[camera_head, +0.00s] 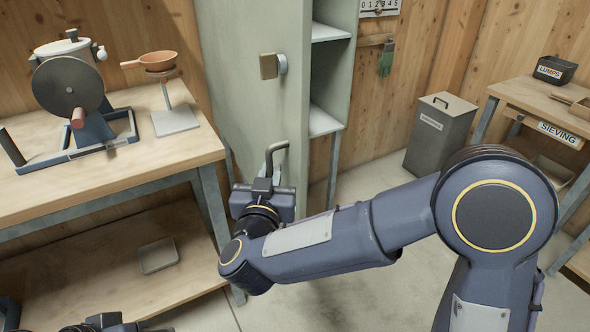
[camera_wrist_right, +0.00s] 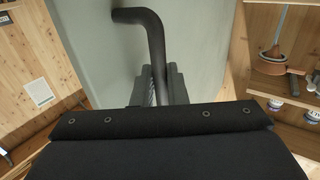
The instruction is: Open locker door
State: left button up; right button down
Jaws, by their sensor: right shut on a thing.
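The pale green locker door (camera_head: 250,85) stands open in the head view, with the locker's inside and shelves (camera_head: 325,122) visible to its right. A bent metal handle (camera_head: 277,147) sticks out from the door. My right gripper (camera_head: 268,178) is shut on this handle. In the right wrist view the dark handle (camera_wrist_right: 152,40) runs down between the fingers of my right gripper (camera_wrist_right: 158,85), close to the door face (camera_wrist_right: 200,50). Part of what looks like my left gripper (camera_head: 100,322) shows at the bottom left edge; its fingers are hidden.
A wooden workbench (camera_head: 60,190) with a hand-cranked machine (camera_head: 68,85) and a copper pan on a stand (camera_head: 158,62) is left of the door. A grey bin (camera_head: 438,132) and a sieving table (camera_head: 510,95) stand at the right. Open floor lies between.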

jog(key=shift+a+r, duration=0.15)
jog(key=shift+a, duration=0.05)
jog(key=c, duration=1.8)
grip_release()
jog(key=shift+o, duration=1.3)
jog(key=shift+w, duration=0.1)
jog(key=s+a, duration=0.1)
jog(key=s, duration=0.6)
jog(key=shift+s+a, duration=0.2)
jog(key=shift+s, duration=0.15)
